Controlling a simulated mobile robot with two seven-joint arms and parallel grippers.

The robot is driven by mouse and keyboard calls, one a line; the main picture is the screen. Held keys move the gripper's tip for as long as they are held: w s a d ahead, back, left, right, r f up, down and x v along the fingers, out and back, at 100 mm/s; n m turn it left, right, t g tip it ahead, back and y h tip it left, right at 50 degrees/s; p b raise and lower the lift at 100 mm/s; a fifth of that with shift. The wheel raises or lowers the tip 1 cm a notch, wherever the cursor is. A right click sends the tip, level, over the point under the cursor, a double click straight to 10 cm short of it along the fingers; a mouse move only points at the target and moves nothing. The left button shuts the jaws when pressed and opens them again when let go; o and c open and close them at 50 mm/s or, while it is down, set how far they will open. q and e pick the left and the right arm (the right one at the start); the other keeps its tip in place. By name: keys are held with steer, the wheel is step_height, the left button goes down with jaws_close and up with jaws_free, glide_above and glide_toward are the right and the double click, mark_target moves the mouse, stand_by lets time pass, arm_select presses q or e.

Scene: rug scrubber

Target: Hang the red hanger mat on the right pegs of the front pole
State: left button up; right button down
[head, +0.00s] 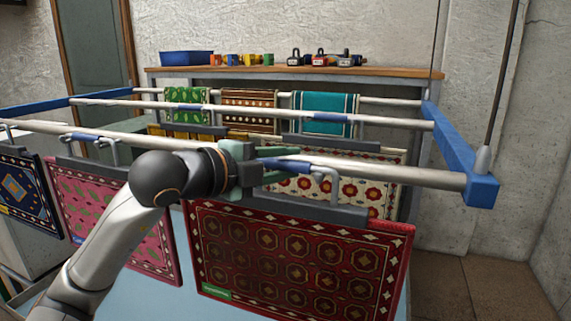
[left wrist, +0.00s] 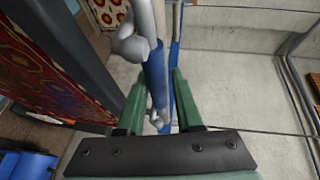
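The red hanger mat (head: 300,265), with gold octagons and a dark hanger bar (head: 370,216), hangs below the right part of the front pole (head: 405,176). A grey hook (head: 332,187) rises from the bar to the pole near a blue sleeve; the other hook is hidden behind my gripper. My left gripper (head: 283,165) is at the pole above the mat, its green fingers apart. In the left wrist view the pole's blue sleeve (left wrist: 155,75) and grey hooks lie between or beyond the fingers, and the mat (left wrist: 45,70) is at left. Whether the fingers touch anything is unclear.
A pink mat (head: 112,215) and a blue mat (head: 28,190) hang left on the front pole. More mats hang on poles behind. A blue end bar (head: 460,150) closes the rack at right. A shelf (head: 380,73) with kettlebells and mugs stands behind.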

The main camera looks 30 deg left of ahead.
arm_select(q)
steer(key=o, duration=0.4)
steer(key=shift+o, duration=0.2)
steer(key=shift+f, duration=0.2)
steer(key=shift+s+a, duration=0.1)
steer(key=shift+s, duration=0.35)
steer(key=b+v, duration=0.3)
steer(key=v, duration=0.8)
steer(key=shift+s+r, duration=0.3)
steer(key=shift+s+a, duration=0.1)
